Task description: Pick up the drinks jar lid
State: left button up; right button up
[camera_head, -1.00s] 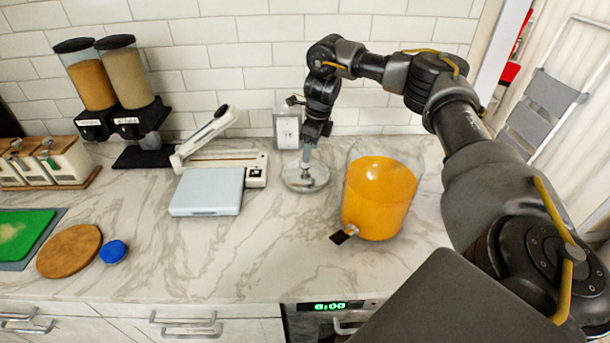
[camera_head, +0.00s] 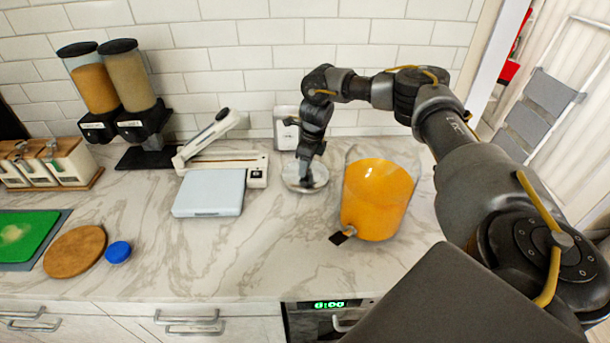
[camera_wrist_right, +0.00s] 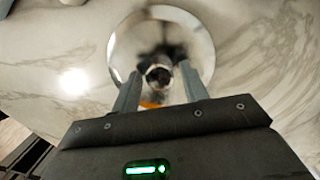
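The drinks jar lid (camera_head: 320,178) is a clear, shiny round disc lying on the marble counter, left of the drinks jar. My right gripper (camera_head: 305,179) points down over its middle and hides part of it. In the right wrist view the lid (camera_wrist_right: 188,34) lies beyond the fingers. Its small knob (camera_wrist_right: 158,76) shows between the two fingertips of the right gripper (camera_wrist_right: 160,84), which are apart with visible space around the knob. The drinks jar (camera_head: 375,205), full of orange drink, stands open with its tap towards the front. My left gripper is not in view.
A pale blue scale-like box (camera_head: 208,193) and a white sealing device (camera_head: 215,160) stand left of the lid. A wall socket box (camera_head: 287,128) is behind it. A round wooden board (camera_head: 75,252) and blue cap (camera_head: 118,252) lie at left. The front middle counter is clear.

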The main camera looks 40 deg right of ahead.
jog(key=c, duration=0.8)
